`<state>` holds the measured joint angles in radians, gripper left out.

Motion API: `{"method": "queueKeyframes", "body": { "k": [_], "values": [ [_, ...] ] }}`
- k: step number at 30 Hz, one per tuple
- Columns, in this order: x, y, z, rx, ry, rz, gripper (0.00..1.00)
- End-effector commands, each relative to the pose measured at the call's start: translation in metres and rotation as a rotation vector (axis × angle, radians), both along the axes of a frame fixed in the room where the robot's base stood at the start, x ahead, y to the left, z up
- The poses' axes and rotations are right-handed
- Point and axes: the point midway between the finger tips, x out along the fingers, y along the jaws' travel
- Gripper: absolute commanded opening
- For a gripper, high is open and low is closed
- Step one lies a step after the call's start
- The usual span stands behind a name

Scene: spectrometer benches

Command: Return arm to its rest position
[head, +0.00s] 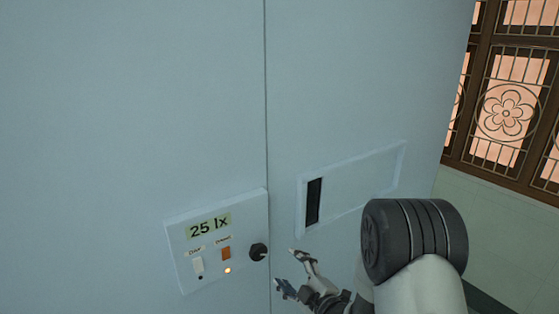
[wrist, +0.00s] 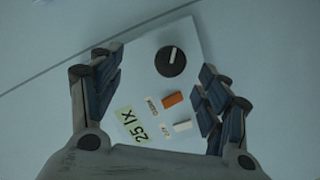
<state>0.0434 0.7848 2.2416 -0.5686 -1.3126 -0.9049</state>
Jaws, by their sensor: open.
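My gripper (head: 289,269) is open and empty, in front of the wall and just right of the control panel (head: 188,242). The panel has a black round knob (head: 258,252) at its right side, close to my fingertips. In the wrist view my gripper (wrist: 161,75) has its fingers spread on either side of the panel, with the knob (wrist: 171,61) between and ahead of them. The knob appears free of the fingers. My arm comes in from the lower right of the head view.
The panel has a "25 lx" display (head: 209,227), a white switch (head: 198,266), an orange switch (head: 226,254) and a lit orange lamp (head: 227,270). A framed recess with a dark slot (head: 314,203) lies right of the wall seam. A latticed window (head: 508,108) is far right.

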Motion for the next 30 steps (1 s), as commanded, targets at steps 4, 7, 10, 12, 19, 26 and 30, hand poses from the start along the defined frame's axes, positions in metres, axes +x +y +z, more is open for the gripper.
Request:
{"method": "queueKeyframes", "body": {
  "k": [4,7,10,12,19,26,30],
  "values": [
    [0.004,-0.030,0.046,-0.024,0.151,-0.140,0.70],
    [-0.007,-0.053,0.071,-0.010,0.264,-0.256,0.70],
    [-0.029,-0.075,0.096,0.026,0.374,-0.380,0.70],
    [-0.050,-0.089,0.111,0.064,0.451,-0.468,0.70],
    [-0.152,-0.119,0.148,0.245,0.706,-0.744,0.70],
    [-0.274,-0.118,0.159,0.448,0.959,-0.959,0.70],
    [-0.326,-0.110,0.158,0.523,1.067,-1.030,0.70]
  ]
}}
